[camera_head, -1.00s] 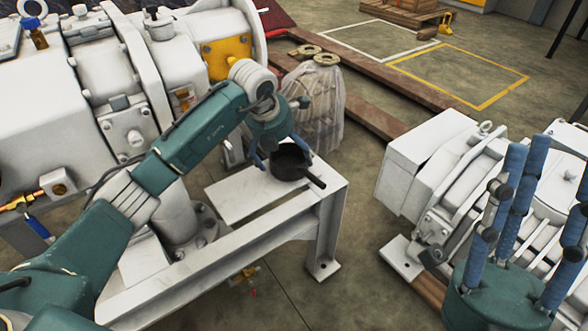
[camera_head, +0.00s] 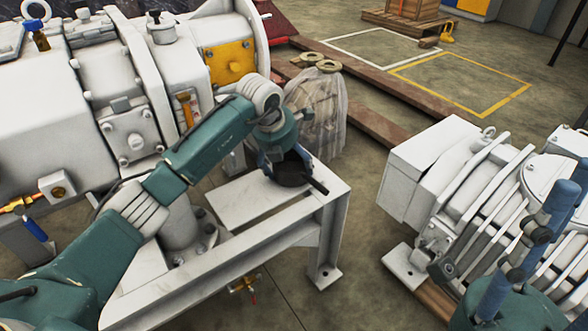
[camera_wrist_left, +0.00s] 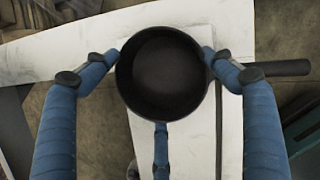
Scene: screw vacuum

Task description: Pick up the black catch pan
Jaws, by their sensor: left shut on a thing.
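The black catch pan (camera_head: 291,178) is round with a straight dark handle (camera_head: 318,187) pointing right. It is at the far end of the white steel frame (camera_head: 232,196); I cannot tell whether it touches the frame's top plate. My left gripper (camera_head: 280,163) comes from above and is shut on the pan. In the left wrist view, its blue fingers (camera_wrist_left: 162,57) press the pan's rim (camera_wrist_left: 121,76) from both sides, and a third finger sits at the lower edge. The handle (camera_wrist_left: 278,68) sticks out past the right finger. My right gripper (camera_head: 525,250) is open and empty at the lower right.
A large white vacuum pump (camera_head: 80,80) with a yellow plate stands at the left. Another white machine (camera_head: 440,180) stands at the right. A wrapped item (camera_head: 316,110) stands just behind the frame's far end. Concrete floor lies between frame and right machine.

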